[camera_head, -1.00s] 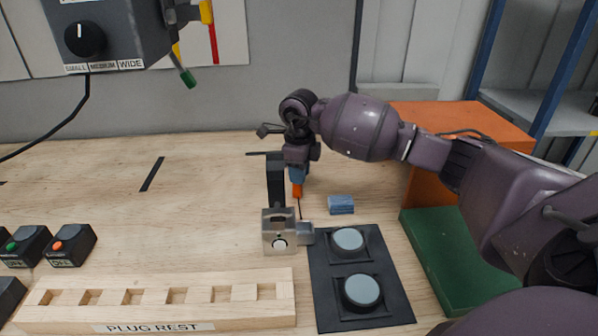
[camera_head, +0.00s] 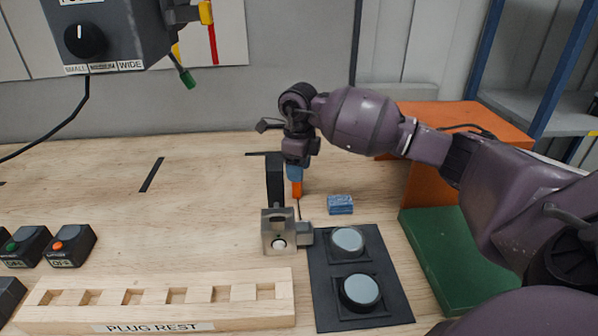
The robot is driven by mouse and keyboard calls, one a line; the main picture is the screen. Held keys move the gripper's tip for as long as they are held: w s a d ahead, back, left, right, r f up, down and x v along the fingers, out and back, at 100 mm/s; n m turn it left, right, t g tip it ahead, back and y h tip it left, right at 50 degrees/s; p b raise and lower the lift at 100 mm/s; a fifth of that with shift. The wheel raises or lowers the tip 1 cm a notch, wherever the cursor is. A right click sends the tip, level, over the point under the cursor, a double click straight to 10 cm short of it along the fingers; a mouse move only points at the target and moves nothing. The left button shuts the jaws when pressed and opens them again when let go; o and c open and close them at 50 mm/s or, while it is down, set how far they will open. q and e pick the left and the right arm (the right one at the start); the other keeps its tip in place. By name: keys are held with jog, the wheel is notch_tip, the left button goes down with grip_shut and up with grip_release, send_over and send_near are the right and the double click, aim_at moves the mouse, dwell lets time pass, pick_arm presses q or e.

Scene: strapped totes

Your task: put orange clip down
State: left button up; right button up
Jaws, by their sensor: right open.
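The orange clip (camera_head: 297,188) stands upright on the wooden table, behind the small metal fixture. Its upper part looks blue-grey, and a thin dark line runs from its foot toward the fixture. My right gripper (camera_head: 295,162) is just above the clip, pointing down, with its jaws open. The fingertips are small and partly hidden, so I cannot tell whether they still touch the clip's top. My left gripper is not in view.
A metal fixture with a black upright (camera_head: 275,182) stands close in front. A blue block (camera_head: 340,204) lies to the right. A black pad (camera_head: 325,270) with two grey discs, a green mat (camera_head: 455,260) and the plug rest (camera_head: 200,315) are nearby.

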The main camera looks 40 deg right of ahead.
notch_tip(320, 180, up, 11)
jog(key=shift+f, duration=0.15)
dwell(0.6)
